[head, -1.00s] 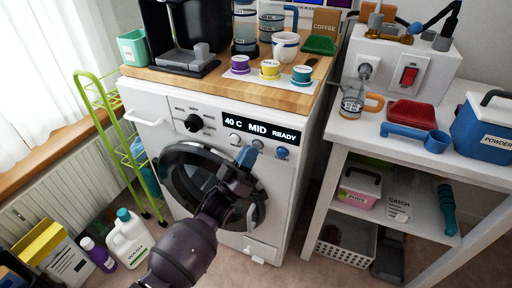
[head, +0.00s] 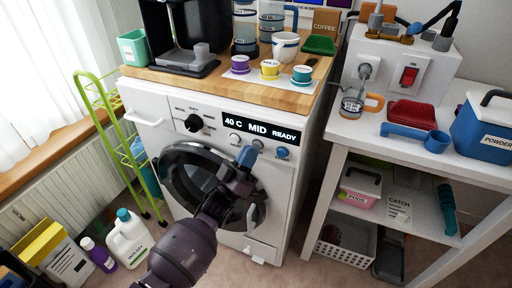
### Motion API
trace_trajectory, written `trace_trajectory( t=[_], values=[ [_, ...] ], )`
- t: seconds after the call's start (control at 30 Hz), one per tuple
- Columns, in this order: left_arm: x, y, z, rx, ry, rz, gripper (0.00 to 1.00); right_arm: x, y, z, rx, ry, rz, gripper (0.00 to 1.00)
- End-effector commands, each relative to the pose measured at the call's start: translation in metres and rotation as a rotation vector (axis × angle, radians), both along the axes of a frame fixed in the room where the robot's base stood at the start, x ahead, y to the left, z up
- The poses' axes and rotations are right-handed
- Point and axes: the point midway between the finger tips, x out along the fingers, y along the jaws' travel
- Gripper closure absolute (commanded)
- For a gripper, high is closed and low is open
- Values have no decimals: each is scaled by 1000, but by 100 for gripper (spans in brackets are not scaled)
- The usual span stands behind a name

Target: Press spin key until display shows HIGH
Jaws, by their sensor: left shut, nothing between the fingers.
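The white washing machine (head: 278,190) stands under a wooden top. Its black display (head: 261,130) reads 40 C, MID, READY. A row of small round keys sits below the display; one grey key (head: 235,139) and a blue key (head: 282,153) show. The key in the middle of the row is partly hidden by my gripper, and key labels are too small to read. My left gripper (head: 248,155) is shut and empty, its blue fingertips at the row just under MID. I cannot tell whether they touch a key. My right gripper is not in view.
A dark programme knob (head: 194,123) is left of the display. Cups and a coffee machine (head: 190,35) stand on the wooden top (head: 290,97). A white side table (head: 400,147) stands at the right, a green rack (head: 128,150) at the left.

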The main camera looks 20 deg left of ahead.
Motion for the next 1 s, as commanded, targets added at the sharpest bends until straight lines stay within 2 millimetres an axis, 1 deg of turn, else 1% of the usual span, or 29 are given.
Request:
trace_trajectory(
  t=[0.37, 0.7, 1.0],
  values=[
    [0, 0, 0, 0, 0, 0, 100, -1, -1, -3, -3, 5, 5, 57],
    [9, 0, 0, 1, 1, 0, 100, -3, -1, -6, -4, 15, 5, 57],
    [9, 0, 0, 0, 0, 0, 100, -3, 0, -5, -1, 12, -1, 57]
  ],
)
